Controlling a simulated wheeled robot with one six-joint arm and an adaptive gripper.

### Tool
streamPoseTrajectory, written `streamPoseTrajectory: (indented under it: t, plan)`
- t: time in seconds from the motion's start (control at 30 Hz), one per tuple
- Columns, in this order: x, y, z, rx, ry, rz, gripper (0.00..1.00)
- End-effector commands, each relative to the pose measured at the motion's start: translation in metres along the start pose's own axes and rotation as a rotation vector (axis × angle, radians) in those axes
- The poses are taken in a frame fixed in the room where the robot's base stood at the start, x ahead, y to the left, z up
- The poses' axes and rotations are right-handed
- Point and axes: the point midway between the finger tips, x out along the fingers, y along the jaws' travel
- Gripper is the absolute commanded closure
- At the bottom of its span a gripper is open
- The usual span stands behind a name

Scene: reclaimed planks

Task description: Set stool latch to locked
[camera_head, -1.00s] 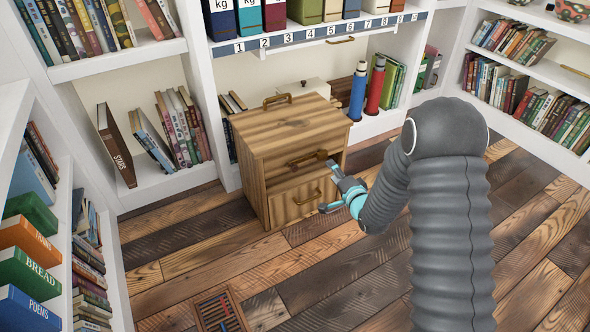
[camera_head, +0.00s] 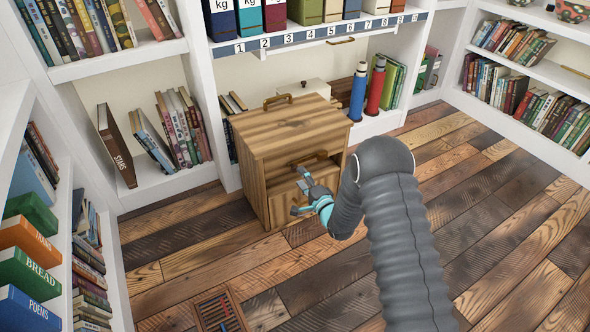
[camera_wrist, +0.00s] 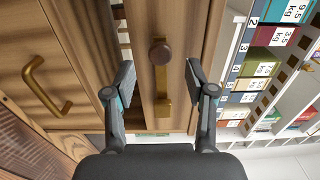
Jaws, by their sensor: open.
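In the wrist view, a round brown knob (camera_wrist: 161,52) sits on a narrow brass strip (camera_wrist: 163,108) fixed to the wooden front; this looks like the latch. My gripper (camera_wrist: 160,75) is open, one finger on each side of the knob and strip, with gaps between. In the head view my gripper (camera_head: 302,192) is in front of the stool's drawer side and hides part of it. I cannot tell which end of the strip means locked.
A brass drawer handle (camera_wrist: 50,85) is left of my fingers in the wrist view. A blue bottle (camera_head: 358,92) and a red bottle (camera_head: 375,87) stand behind the stool. Bookshelves surround it. A small tray (camera_head: 220,312) lies on the floor, which is clear at right.

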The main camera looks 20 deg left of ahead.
Motion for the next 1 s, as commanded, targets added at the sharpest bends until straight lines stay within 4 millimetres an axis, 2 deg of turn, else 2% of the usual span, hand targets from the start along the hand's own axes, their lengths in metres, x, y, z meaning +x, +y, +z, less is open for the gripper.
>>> streamPoseTrajectory:
  t: [0.1,0.3,0.5,0.73,0.77,0.9,0.97,1.0]
  plan:
    - [0.021,0.0,0.0,-0.001,0.0,-0.001,0.45]
    - [0.046,0.0,0.0,-0.001,0.0,0.0,0.45]
    - [0.055,0.0,-0.001,-0.001,0.001,0.001,0.45]
    - [0.055,0.0,-0.001,-0.001,0.001,0.001,0.45]
    - [0.055,0.0,-0.001,-0.001,0.001,0.001,0.47]
    - [0.055,0.0,-0.001,-0.001,0.001,0.001,0.82]
    - [0.055,0.0,-0.001,-0.001,0.001,0.001,0.97]
    - [0.055,0.0,-0.001,-0.001,0.001,0.001,1.0]
